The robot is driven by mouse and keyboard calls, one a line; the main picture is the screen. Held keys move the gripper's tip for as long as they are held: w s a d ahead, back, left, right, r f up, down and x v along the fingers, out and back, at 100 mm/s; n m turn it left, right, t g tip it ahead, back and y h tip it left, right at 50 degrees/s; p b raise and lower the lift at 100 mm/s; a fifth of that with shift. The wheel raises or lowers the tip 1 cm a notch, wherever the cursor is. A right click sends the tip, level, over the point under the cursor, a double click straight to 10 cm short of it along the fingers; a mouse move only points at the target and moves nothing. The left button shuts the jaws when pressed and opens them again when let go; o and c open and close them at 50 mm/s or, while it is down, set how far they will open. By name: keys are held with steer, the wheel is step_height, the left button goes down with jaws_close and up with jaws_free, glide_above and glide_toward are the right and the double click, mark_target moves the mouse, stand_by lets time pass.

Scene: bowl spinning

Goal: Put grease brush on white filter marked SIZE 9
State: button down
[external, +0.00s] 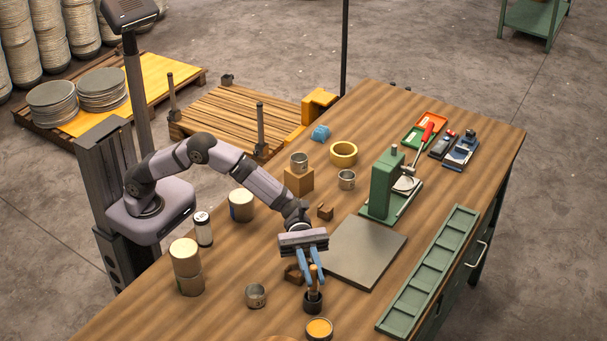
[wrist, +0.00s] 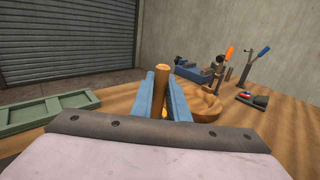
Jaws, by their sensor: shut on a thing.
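The grease brush (external: 315,281) has a wooden handle and stands upright, its lower end in or just over a small dark cup (external: 313,302); its bristles are hidden. My gripper (external: 312,276), with blue fingers, is shut on the handle. In the wrist view the wooden handle (wrist: 161,82) shows between the fingers (wrist: 164,98). A slim white cylinder with dark marks (external: 203,230) stands near my base. Cream cylinders stand near it, one alone (external: 241,206) and two stacked (external: 186,267). No SIZE 9 marking is readable, so I cannot tell which is the named filter.
A grey metal plate (external: 365,252) lies right of my gripper. A green tray (external: 430,270) lies beyond it and a green press (external: 382,185) stands behind. A metal can (external: 256,295) and an orange-topped tin (external: 319,328) are near the cup. Open table lies between the can and the stacked cylinders.

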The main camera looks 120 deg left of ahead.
steer(key=shift+r, duration=3.2)
